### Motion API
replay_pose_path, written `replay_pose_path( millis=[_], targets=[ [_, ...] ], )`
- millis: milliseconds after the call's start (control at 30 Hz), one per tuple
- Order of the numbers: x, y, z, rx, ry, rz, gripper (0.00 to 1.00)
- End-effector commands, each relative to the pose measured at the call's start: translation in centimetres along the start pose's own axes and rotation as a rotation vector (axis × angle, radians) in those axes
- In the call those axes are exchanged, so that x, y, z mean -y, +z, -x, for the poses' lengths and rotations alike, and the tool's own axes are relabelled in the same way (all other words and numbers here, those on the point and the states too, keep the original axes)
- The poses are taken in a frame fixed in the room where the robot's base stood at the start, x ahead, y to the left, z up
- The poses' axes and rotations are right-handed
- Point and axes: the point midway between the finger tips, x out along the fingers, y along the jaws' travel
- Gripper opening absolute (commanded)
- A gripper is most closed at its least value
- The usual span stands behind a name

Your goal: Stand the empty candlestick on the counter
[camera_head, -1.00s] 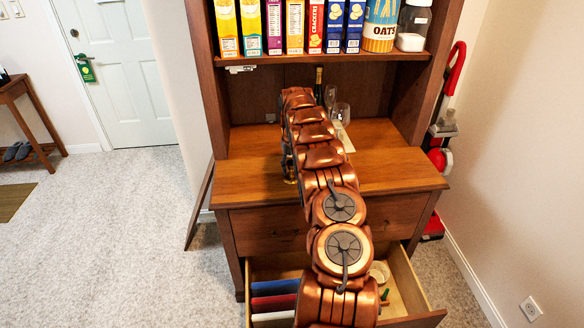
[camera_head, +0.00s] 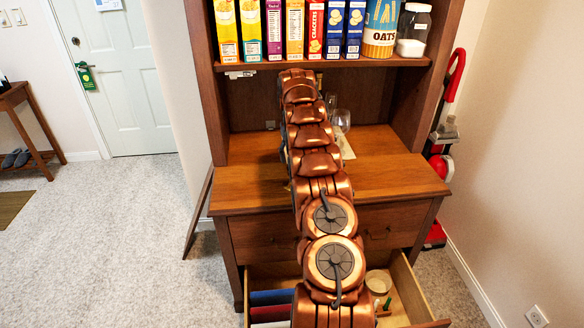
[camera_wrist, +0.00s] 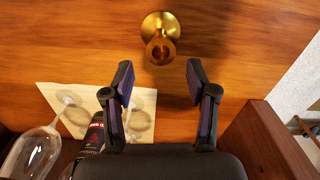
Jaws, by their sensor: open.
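The brass candlestick (camera_wrist: 160,28) shows at the top middle of the wrist view. It stands upright on the wooden counter (camera_wrist: 62,68), its round base down and no candle visible in it. My gripper (camera_wrist: 159,78) is open and empty, with its two dark fingers apart. The candlestick lies beyond the fingertips, roughly in line with the gap between them, and I see no contact. In the head view my arm covers the gripper and most or all of the candlestick; the counter (camera_head: 395,178) shows on both sides of the arm.
Wine glasses (camera_wrist: 38,150) and a dark bottle (camera_wrist: 92,138) stand near a pale board (camera_wrist: 145,100) on the counter. Cereal boxes (camera_head: 273,30) line the shelf above. An open drawer (camera_head: 408,290) juts out below. The counter's right side is clear.

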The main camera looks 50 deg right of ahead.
Motion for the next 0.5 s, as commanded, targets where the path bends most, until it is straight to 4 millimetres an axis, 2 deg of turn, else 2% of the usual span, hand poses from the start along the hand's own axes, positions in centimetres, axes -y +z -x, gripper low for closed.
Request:
replay_pose_path(
  millis=[233,500],
  targets=[
    [0.2,-0.1,2.2,-0.002,-0.001,0.003,0.58],
    [0.1,-0.1,3.7,-0.002,0.000,0.002,0.58]
  ],
)
